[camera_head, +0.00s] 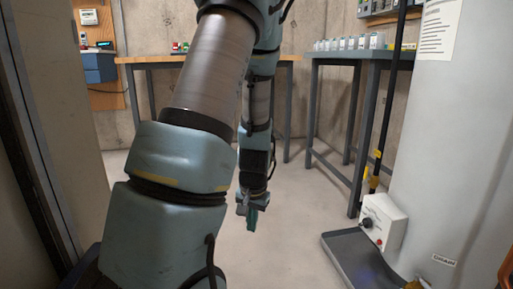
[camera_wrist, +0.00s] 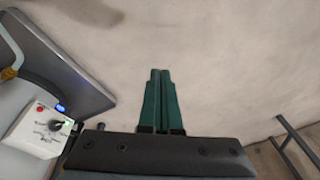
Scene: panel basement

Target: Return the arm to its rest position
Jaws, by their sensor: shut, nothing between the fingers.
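My arm (camera_head: 208,75) reaches forward and hangs down through the middle of the head view. My gripper (camera_head: 251,219) is at its lower end, pointing down above the floor. In the wrist view my gripper (camera_wrist: 160,75) shows two green fingers close together, shut and empty. It is apart from every object around it. Part of the back table is hidden behind my arm.
A grey tank (camera_head: 450,140) with a white control box (camera_head: 384,221) stands at right above a dark tray (camera_head: 352,258). A metal table (camera_head: 360,56) and a wooden-topped table (camera_head: 150,60) stand behind. The concrete floor (camera_wrist: 230,60) below my gripper is clear.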

